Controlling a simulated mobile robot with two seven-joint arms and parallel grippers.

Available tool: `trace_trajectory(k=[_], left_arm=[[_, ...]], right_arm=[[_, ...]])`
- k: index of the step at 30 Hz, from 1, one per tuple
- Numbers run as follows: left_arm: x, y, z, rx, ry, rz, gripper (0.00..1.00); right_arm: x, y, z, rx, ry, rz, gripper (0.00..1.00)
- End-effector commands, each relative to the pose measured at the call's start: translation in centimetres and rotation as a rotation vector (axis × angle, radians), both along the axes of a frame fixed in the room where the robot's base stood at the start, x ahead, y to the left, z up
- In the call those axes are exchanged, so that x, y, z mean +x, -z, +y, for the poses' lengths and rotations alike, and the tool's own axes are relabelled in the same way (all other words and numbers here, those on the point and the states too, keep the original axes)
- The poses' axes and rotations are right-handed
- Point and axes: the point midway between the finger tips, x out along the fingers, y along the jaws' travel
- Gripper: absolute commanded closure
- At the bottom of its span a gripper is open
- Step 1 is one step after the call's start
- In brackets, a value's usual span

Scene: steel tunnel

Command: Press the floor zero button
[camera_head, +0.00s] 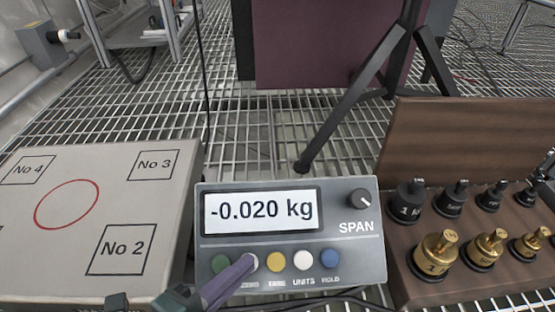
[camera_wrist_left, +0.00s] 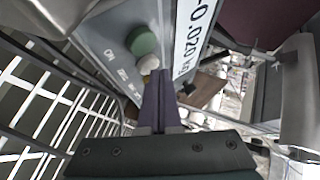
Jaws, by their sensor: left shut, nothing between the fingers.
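The grey scale indicator (camera_head: 290,235) stands upright on the grating, its display (camera_head: 262,211) reading -0.020 kg. A row of buttons runs below the display: green, pale, yellow, white and blue. The pale zero button (camera_head: 253,261) is second from the left, its label partly covered by my left gripper (camera_head: 247,263). That gripper is shut and empty, its purple fingertips at the button. In the left wrist view the fingertips are close to the pale button (camera_wrist_left: 148,63), beside the green button (camera_wrist_left: 141,41). I cannot tell whether they touch it. My right gripper is not clearly visible.
A weighing platform (camera_head: 75,225) with numbered squares and a red circle lies left. A brown case (camera_head: 400,277) of black and brass weights stands right. A black tripod leg (camera_head: 345,105) stands behind the indicator. A cable (camera_head: 340,298) runs in front.

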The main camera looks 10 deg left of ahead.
Motion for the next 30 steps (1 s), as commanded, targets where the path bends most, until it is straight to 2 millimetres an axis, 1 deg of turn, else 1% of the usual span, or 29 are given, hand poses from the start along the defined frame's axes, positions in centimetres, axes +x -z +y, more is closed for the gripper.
trace_trajectory(k=[6,15,23,30], left_arm=[[0.42,0.53,0.07,0.0,0.0,0.0,1.0],[0.44,0.52,0.09,0.0,0.0,-0.001,1.0],[0.05,-0.3,-0.03,-0.001,-0.001,-0.001,1.0],[0.02,-0.21,-0.04,-0.001,-0.001,-0.001,1.0]], right_arm=[[-0.01,0.0,-0.01,0.0,0.0,0.0,0.52],[-0.02,0.01,-0.11,-0.004,-0.003,0.0,0.52],[-0.02,-0.89,-0.14,-0.005,-0.004,0.0,0.52],[-0.01,-0.79,-0.13,-0.005,-0.004,0.0,0.52]])
